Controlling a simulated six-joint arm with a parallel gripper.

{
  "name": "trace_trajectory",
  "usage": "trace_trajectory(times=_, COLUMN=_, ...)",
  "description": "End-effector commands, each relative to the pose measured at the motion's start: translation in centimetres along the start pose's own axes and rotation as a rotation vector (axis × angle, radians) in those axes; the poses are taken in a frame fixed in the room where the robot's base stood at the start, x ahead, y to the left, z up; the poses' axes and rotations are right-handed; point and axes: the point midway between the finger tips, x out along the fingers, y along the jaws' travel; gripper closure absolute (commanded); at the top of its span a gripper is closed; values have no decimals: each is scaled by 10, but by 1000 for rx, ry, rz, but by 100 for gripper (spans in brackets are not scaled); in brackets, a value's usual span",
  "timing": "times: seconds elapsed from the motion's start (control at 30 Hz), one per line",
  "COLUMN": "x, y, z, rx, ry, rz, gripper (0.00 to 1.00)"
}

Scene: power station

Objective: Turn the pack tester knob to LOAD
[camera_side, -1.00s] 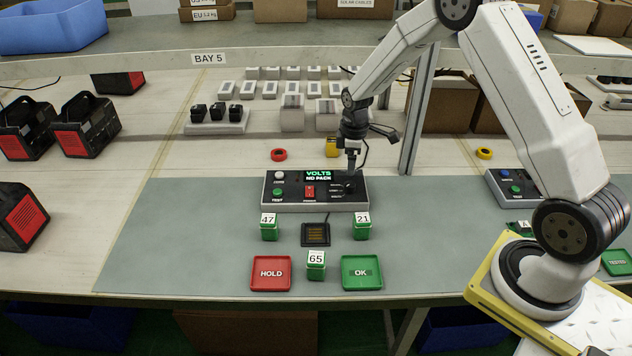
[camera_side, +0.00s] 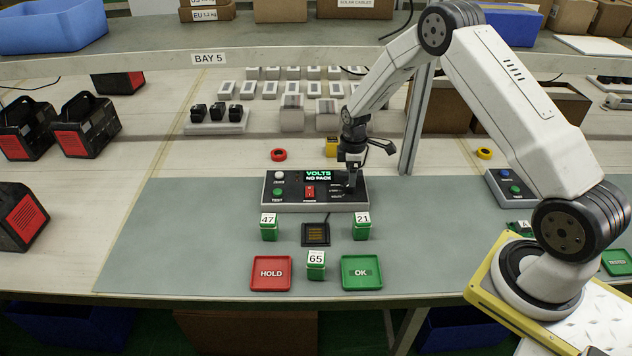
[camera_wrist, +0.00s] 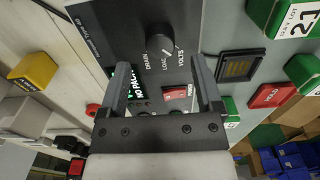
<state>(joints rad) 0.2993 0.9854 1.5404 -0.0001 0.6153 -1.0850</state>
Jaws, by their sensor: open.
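The pack tester (camera_side: 285,206) is a dark-faced box on the grey mat, its screen reading VOLTS NO PACK. Its black round knob (camera_wrist: 160,44) shows in the wrist view, with DRAIN, LOAD and VOLTS printed around it. A pale pointer mark on the knob faces the VOLTS side. My gripper (camera_wrist: 160,62) is open, with the knob just past its fingertips and roughly centred between them. In the side view my gripper (camera_side: 351,186) points down at the tester's right end and hides most of the knob. I cannot tell whether the fingers touch it.
A red power switch (camera_side: 310,191) sits left of the knob. Green packs 47 (camera_side: 269,230), 21 (camera_side: 361,230) and 65 (camera_side: 316,268) stand in front around a black pack socket (camera_side: 315,234). Red HOLD (camera_side: 271,287) and green OK (camera_side: 361,287) trays lie nearest. A grey post (camera_side: 417,120) rises behind right.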

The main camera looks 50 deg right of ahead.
Motion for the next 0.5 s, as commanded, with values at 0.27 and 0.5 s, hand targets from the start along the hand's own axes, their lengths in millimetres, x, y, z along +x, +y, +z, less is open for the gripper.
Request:
trace_trajectory(times=0.27, x=30, y=0, z=0, rx=0, ry=-1, rz=-1, gripper=17)
trace_trajectory(times=0.5, x=41, y=0, z=0, rx=0, ry=0, rz=1, gripper=17)
